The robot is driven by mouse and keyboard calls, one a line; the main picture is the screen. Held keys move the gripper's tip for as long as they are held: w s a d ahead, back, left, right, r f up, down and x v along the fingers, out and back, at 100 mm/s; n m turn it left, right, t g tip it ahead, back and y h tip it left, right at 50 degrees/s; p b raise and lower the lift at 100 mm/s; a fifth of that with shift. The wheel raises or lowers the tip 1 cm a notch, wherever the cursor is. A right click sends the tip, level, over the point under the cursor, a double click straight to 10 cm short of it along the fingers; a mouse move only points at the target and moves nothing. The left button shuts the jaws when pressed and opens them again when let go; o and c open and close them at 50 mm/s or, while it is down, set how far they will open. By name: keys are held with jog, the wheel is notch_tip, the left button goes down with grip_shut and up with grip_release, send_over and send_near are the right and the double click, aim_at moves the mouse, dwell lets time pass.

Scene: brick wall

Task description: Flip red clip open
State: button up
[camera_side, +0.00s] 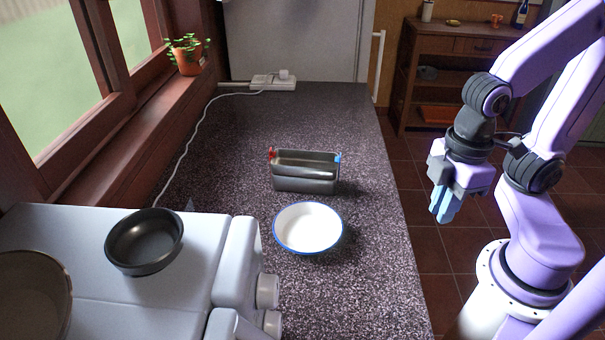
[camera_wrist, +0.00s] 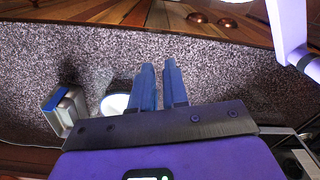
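A metal box (camera_side: 306,181) stands on the speckled counter in the side view. A small red clip (camera_side: 272,154) is at its left end, by the window, and a blue clip (camera_side: 338,158) is at its right end. I cannot tell how far the red clip is folded. My gripper (camera_side: 441,212) hangs off to the right of the counter, well apart from the box, pointing down. In the wrist view, its two blue fingers (camera_wrist: 159,66) are slightly apart with nothing between them. The box (camera_wrist: 62,112) shows at the left there; the red clip cannot be made out.
A white bowl with a blue rim (camera_side: 308,228) sits in front of the box. A dark pan (camera_side: 145,242) stands on a white appliance (camera_side: 200,275) at the lower left. A white cable (camera_side: 196,132) runs along the window side.

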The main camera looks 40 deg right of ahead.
jog(key=shift+w+a+r, duration=0.1)
jog(key=shift+w+a, duration=0.15)
jog(key=shift+w, duration=0.05)
grip_shut()
jog(key=w+a+r+m+y, duration=0.1)
jog(key=w+a+m, duration=0.1)
jog(key=w+m, duration=0.45)
jog(key=w+a+r+m+y, duration=0.1)
jog(key=w+a+r+m, duration=0.1)
jog(key=w+m, duration=0.45)
jog(key=w+d+m+t, duration=0.1)
jog(key=w+m, duration=0.3)
jog(key=w, duration=0.5)
jog(key=w+d+r+m+t, duration=0.1)
jog(key=w+d+m, duration=0.3)
jog(key=w, duration=0.6)
jog(key=shift+d+m+t, duration=0.15)
jog(key=shift+m+t, duration=0.45)
jog(key=shift+m, duration=0.1)
